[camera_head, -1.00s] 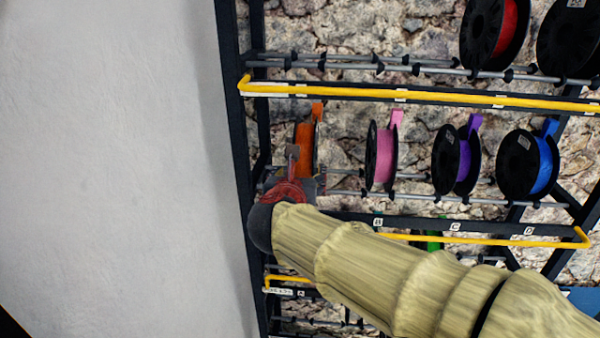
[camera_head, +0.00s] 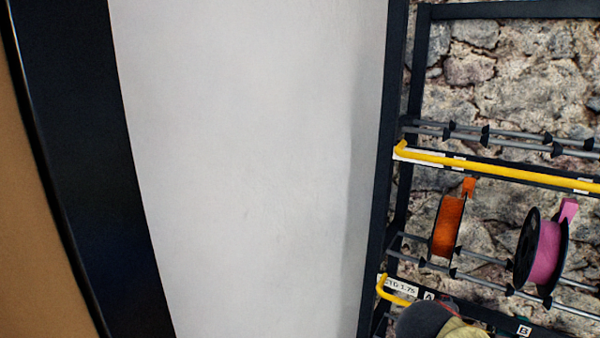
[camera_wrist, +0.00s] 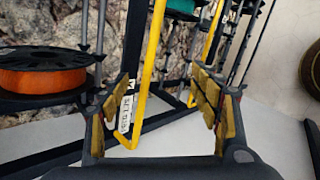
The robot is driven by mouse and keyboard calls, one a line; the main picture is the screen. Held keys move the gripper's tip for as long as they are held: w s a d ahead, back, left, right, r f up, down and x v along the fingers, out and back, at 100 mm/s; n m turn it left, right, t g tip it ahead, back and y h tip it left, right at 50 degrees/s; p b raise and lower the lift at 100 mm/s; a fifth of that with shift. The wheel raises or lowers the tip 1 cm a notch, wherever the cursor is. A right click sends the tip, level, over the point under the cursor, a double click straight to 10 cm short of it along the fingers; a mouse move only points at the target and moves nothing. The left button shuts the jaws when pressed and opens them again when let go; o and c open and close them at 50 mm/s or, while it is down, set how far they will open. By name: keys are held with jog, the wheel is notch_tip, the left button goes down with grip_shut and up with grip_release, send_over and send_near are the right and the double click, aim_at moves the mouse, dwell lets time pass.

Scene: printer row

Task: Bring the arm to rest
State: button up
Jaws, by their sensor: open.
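Behind the fingers are a yellow rail (camera_wrist: 150,70) of the rack and a white label (camera_wrist: 125,112). I cannot tell how far the fingers are from the rail.
An orange spool (camera_head: 448,226) and a pink spool (camera_head: 546,252) sit on the black rack's (camera_head: 395,60) rods. The orange spool is also at the left of the wrist view (camera_wrist: 42,80). A bare white wall (camera_head: 250,150) lies left of the rack, with a dark upright panel (camera_head: 75,170) further left.

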jog(key=s+a+f+m+y+b, duration=0.3)
jog(key=s+a+f+m+b, duration=0.1)
jog(key=s+a+f+m, duration=0.1)
jog(key=s+a+f+m+g+y+b, duration=0.1)
jog(key=s+a+f+m+y+b, duration=0.2)
jog(key=s+a+f+m+b, duration=0.2)
jog(key=s+f+m, duration=0.3)
jog(key=s, duration=0.1)
jog(key=shift+s+f+m+g, duration=0.3)
jog(key=shift+f, duration=0.05)
jog(key=shift+c, duration=0.9)
